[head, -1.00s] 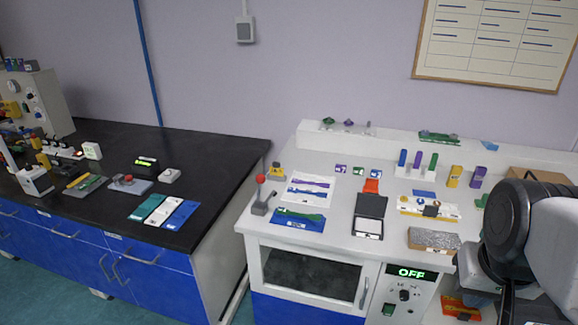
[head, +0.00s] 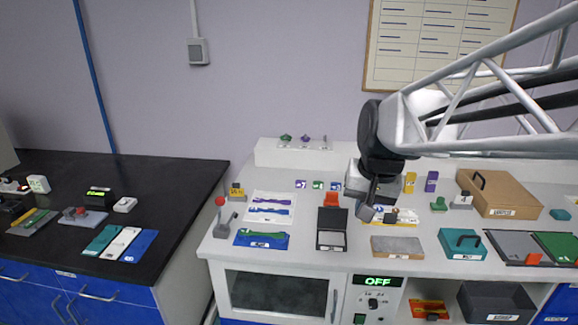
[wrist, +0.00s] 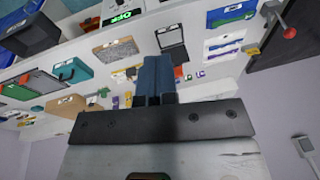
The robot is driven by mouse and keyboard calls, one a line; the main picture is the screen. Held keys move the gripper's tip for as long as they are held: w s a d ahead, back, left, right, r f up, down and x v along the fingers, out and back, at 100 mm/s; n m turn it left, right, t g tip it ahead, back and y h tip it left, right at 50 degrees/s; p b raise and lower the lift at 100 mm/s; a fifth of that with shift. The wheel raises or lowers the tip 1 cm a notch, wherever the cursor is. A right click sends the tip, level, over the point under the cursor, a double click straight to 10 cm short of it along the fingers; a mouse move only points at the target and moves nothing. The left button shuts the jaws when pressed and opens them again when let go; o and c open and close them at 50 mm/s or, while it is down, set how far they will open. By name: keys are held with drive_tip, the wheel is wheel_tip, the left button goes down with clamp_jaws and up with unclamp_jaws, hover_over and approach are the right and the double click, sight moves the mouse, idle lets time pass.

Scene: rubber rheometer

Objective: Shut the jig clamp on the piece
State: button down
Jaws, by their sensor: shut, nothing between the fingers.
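What looks like the jig is a low white-and-yellow fixture (head: 402,216) on the white bench, right of the open black case; my gripper partly covers it in the head view. In the wrist view small yellow parts (wrist: 118,75) show left of the fingertips. I cannot make out whether its clamp is open or shut, nor the piece clearly. My gripper (head: 369,214) is in front of the fixture's left end in the head view, pointing down. Its blue fingers (wrist: 153,60) are together and empty in the wrist view. Contact with the fixture cannot be told.
Nearby are the open black case (head: 332,240), a grey speckled block (head: 397,246), a teal case (head: 462,244) and a cardboard box (head: 496,193). A red-ball lever (head: 220,202) stands at the bench's left. A blue mat (head: 260,240) lies at the front.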

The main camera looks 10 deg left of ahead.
drive_tip(key=w+a+f+y, duration=0.1)
drive_tip(key=w+a+f, duration=0.2)
drive_tip(key=w+a, duration=0.8)
drive_tip(key=w+a+f+m+g+y, duration=0.1)
drive_tip(key=w+a+f, duration=0.2)
drive_tip(key=w+a, duration=0.8)
drive_tip(key=a, duration=0.7)
drive_tip(key=shift+a+f, duration=0.25)
drive_tip(key=shift+f, duration=0.1)
drive_tip(key=w+a+f, duration=0.1)
drive_tip(key=a+f, duration=0.5)
drive_tip(key=f, duration=0.4)
drive_tip(key=shift+w+a, duration=0.15)
drive_tip(key=shift+a, duration=0.2)
drive_tip(key=shift+a, duration=0.15)
